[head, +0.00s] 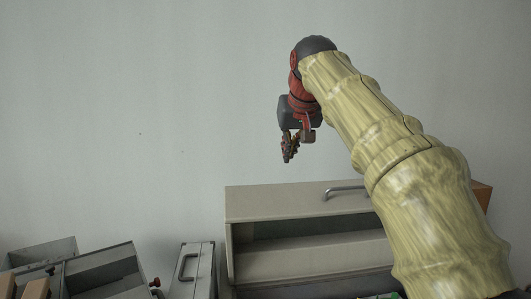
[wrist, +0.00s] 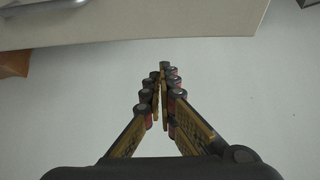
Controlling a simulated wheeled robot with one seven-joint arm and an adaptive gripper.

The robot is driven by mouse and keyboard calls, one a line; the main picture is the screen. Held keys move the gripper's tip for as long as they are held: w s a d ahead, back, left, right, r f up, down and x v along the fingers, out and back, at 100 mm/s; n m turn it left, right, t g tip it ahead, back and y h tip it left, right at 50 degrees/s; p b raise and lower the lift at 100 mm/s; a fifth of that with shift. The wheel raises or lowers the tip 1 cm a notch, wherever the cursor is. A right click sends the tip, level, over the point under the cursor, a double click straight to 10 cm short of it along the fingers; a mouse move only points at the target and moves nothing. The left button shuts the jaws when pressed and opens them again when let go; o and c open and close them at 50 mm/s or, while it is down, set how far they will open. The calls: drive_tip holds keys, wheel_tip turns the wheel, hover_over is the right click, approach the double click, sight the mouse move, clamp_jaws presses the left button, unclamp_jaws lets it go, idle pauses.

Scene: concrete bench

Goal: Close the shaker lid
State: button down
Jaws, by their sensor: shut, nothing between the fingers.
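My gripper (head: 289,150) hangs in the air in front of the pale wall in the head view, above the grey cabinet. In the wrist view its fingers (wrist: 161,72) come together at the tips, shut with nothing between them. Small coloured items at the bottom edge of the head view, beside my arm, are too cut off to identify.
A grey cabinet (head: 232,217) with an open front and a handle on top stands below my gripper. A grey case with a handle (head: 192,272) and open metal boxes (head: 104,267) stand at lower left.

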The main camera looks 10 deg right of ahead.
drive_tip(key=x, duration=0.8)
drive_tip(key=shift+s+a+f, duration=0.1)
drive_tip(key=shift+a+f, duration=0.3)
drive_tip(key=shift+f, duration=0.4)
drive_tip(key=shift+s, duration=0.2)
